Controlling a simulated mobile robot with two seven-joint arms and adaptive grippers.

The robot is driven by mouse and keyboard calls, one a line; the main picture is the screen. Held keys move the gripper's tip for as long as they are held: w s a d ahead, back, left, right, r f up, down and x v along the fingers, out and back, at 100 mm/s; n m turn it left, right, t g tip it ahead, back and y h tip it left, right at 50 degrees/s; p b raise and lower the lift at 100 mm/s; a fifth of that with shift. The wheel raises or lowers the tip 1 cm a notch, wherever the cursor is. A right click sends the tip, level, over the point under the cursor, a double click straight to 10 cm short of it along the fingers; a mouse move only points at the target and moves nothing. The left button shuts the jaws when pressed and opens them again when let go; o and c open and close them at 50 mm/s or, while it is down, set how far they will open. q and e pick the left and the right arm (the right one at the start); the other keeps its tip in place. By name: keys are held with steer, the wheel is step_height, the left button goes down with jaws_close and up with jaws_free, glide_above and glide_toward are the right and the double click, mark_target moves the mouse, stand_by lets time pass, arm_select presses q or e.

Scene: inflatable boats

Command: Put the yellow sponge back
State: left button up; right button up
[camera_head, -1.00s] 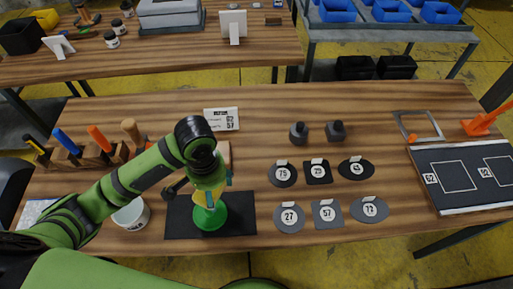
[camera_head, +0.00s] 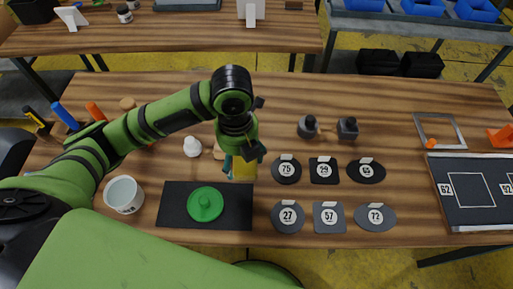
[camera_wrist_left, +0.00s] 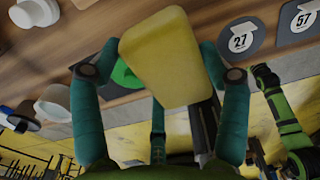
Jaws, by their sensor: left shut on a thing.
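The yellow sponge (camera_head: 243,169) is held between the teal fingers of my left gripper (camera_head: 239,163). It is partly hidden by the gripper in the head view. In the left wrist view the sponge (camera_wrist_left: 163,58) fills the space between both fingers of the left gripper (camera_wrist_left: 160,75). The gripper is above the table, just beyond the upper right corner of a black mat (camera_head: 235,217). A green round disc with a knob (camera_head: 205,204) lies on that mat, apart from the sponge.
A white cup (camera_head: 124,194) stands left of the mat, and a white rounded object (camera_head: 192,146) stands behind it. Several numbered dark patches, such as patch 27 (camera_head: 287,217), lie to the right. Two dark weights (camera_head: 309,127) stand behind them. A dark board (camera_head: 470,190) lies far right.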

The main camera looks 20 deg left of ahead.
arm_select(q)
steer(key=shift+w, duration=0.2)
steer(key=shift+m, duration=0.3)
steer(key=w+f, duration=0.2)
steer(key=w, duration=0.1)
steer(key=w+f, duration=0.2)
steer(key=w, duration=0.2)
steer(key=w+a+f+p, duration=0.1)
steer(key=w+f, duration=0.2)
steer(key=w, duration=0.1)
steer(key=shift+w, duration=0.15)
step_height(320, 180, down, 3)
steer(key=shift+f+p, duration=0.1)
steer(key=shift+p, duration=0.45)
steer(key=shift+f, duration=0.4)
arm_select(e)
steer(key=shift+s+d+r, duration=0.1)
steer(key=shift+d+r, duration=0.05)
steer(key=shift+r, duration=0.35)
steer(key=shift+s+d+r, duration=0.1)
steer(key=shift+r, duration=0.4)
arm_select(q)
steer(key=shift+f, duration=0.1)
steer(key=o, duration=1)
